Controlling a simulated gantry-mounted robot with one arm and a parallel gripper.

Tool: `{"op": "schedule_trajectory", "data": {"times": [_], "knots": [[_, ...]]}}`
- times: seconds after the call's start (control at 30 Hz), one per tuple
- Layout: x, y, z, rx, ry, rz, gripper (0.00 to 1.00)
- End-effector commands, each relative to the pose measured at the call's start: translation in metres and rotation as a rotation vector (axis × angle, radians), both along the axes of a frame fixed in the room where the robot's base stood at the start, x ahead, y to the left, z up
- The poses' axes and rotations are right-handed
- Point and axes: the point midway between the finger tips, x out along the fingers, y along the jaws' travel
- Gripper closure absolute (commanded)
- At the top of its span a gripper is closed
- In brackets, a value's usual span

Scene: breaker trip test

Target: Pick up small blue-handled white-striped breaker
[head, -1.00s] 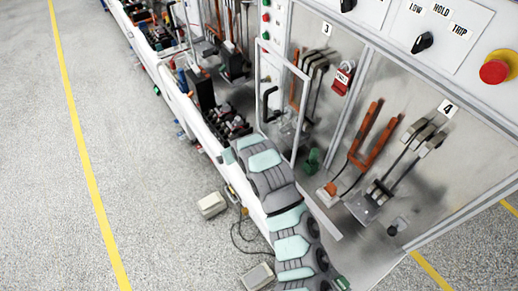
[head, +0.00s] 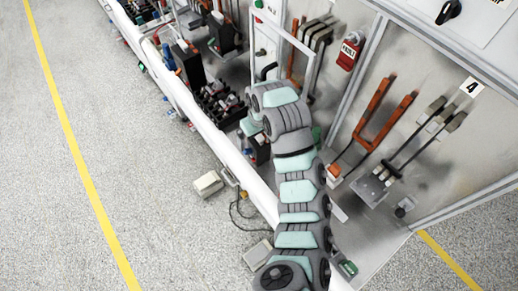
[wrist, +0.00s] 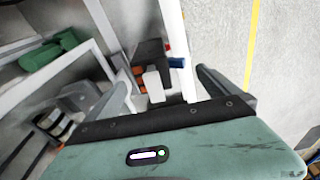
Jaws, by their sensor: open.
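My gripper (wrist: 168,88) is open and empty in the wrist view, its two grey fingers spread wide apart. Beyond and between the fingers are a dark box, a white block (wrist: 155,84), small orange pieces and a small blue part (wrist: 176,62) beside a white rail. I cannot tell whether this blue part is the handle of the small white-striped breaker. In the head view a blue part (head: 168,57) shows on the bench at the upper left, too small to identify. My fingers are not clear there.
A row of black breakers (head: 218,100) stands on the bench left of my arm. An upright white frame (head: 283,40) and orange levers (head: 375,125) are close by. In the wrist view a green object (wrist: 52,52) lies at left. The floor beyond the white rail is open.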

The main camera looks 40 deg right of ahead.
Motion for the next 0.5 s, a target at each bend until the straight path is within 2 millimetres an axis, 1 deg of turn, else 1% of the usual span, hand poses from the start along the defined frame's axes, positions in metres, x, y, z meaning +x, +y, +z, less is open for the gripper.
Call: {"op": "schedule_trajectory", "data": {"times": [0.17,0.3,0.37,0.5], "knots": [[0.002,0.0,-0.009,0.001,-0.001,-0.001,0.0],[0.007,0.003,-0.023,0.003,0.0,0.001,0.0],[0.008,0.004,-0.034,0.005,0.005,-0.001,0.0],[0.011,0.002,-0.048,0.0,0.001,0.0,0.0]]}}
